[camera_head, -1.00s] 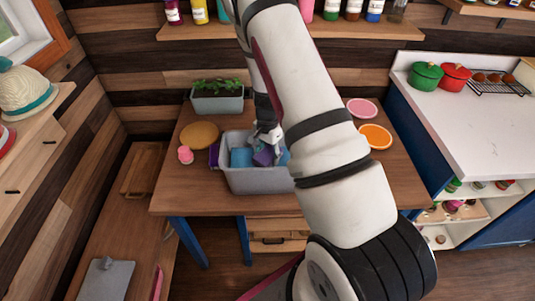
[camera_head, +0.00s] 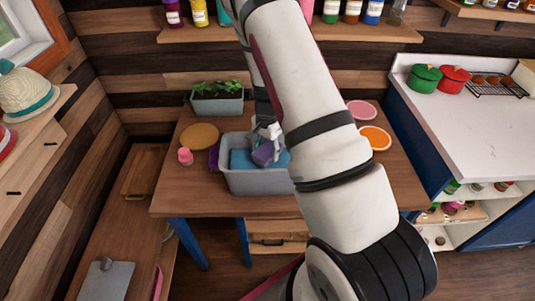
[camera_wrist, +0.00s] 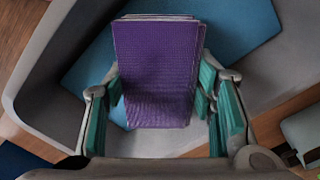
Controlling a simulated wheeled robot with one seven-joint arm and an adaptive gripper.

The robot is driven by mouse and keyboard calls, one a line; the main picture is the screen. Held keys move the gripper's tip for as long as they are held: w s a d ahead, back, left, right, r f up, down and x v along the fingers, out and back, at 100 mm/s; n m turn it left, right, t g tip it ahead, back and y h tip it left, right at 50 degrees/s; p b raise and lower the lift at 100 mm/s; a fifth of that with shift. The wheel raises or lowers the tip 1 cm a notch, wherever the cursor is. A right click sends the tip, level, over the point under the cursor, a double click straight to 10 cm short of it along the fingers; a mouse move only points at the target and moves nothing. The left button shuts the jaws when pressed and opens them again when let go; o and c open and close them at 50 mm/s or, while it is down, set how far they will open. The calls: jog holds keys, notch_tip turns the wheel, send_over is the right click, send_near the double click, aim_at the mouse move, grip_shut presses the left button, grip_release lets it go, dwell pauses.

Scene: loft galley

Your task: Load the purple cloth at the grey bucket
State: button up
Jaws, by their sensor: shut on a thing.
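The purple cloth (camera_head: 263,153) is a folded, ribbed pad. In the wrist view the cloth (camera_wrist: 157,62) stands between the fingers of my gripper (camera_wrist: 158,92), which press on its two sides. In the head view my gripper (camera_head: 267,135) holds it tilted at the mouth of the grey bucket (camera_head: 260,183). Blue cloth (camera_head: 240,160) lies inside the bucket, and it also shows behind the purple cloth in the wrist view (camera_wrist: 237,28). I cannot tell whether the purple cloth touches the blue one. My arm hides the bucket's right end.
The bucket stands on a wooden table (camera_head: 190,200). A purple item (camera_head: 214,157) is at its left side. A pink object (camera_head: 185,156), a round tan board (camera_head: 199,135), a planter (camera_head: 217,101) and an orange plate (camera_head: 375,137) are also on the table.

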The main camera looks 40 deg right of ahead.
aim_at(267, 149)
jog(key=shift+r+p, duration=0.3)
jog(key=shift+r, duration=1.75)
jog(key=shift+r, duration=0.1)
